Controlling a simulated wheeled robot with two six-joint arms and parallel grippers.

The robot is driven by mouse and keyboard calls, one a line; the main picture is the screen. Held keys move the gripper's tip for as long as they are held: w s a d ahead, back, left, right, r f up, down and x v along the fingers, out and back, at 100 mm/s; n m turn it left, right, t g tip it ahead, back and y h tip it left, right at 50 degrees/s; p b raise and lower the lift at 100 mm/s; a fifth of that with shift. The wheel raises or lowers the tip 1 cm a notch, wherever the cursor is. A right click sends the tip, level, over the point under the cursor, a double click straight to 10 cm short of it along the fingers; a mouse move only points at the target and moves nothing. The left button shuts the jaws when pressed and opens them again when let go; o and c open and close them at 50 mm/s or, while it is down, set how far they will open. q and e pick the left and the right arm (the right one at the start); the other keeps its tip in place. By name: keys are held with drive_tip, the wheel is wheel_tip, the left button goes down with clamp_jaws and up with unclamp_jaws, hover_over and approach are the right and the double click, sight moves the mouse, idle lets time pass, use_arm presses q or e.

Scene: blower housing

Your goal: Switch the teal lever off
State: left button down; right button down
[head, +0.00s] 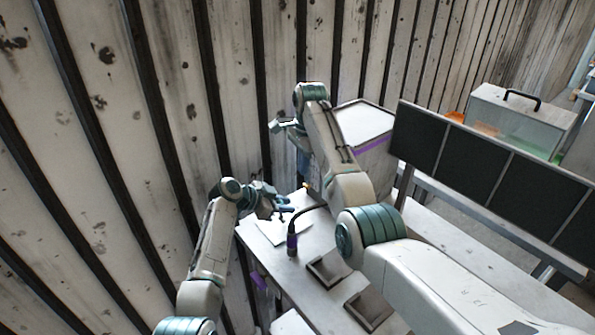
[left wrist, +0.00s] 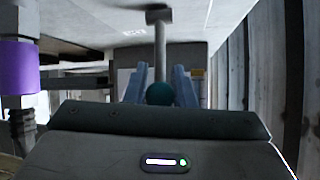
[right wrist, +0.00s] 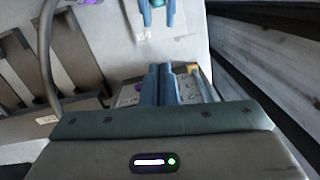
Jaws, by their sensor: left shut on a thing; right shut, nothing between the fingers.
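The teal lever shows in the left wrist view as a round teal knob (left wrist: 160,95) on a thin grey rod that runs up to a small dark block. My left gripper (left wrist: 160,82) is shut on the knob, with one blue finger on each side. In the head view, the left gripper (head: 287,211) is low over a pale plate (head: 268,234) at the bench's left end.
A dark gooseneck with a purple collar (head: 292,242) stands on the bench close to the left gripper. Two dark open trays (head: 325,271) lie nearer. A white box with a purple stripe (head: 372,145) and dark panels (head: 475,165) stand behind. A ribbed wall (head: 130,140) borders the left.

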drive_tip(key=s+a+f, duration=0.1)
drive_tip(key=a+f, duration=0.3)
drive_tip(key=f, duration=0.4)
drive_tip(key=shift+s+a+f, duration=0.15)
drive_tip(key=shift+s+f, duration=0.15)
drive_tip(key=shift+s, duration=0.05)
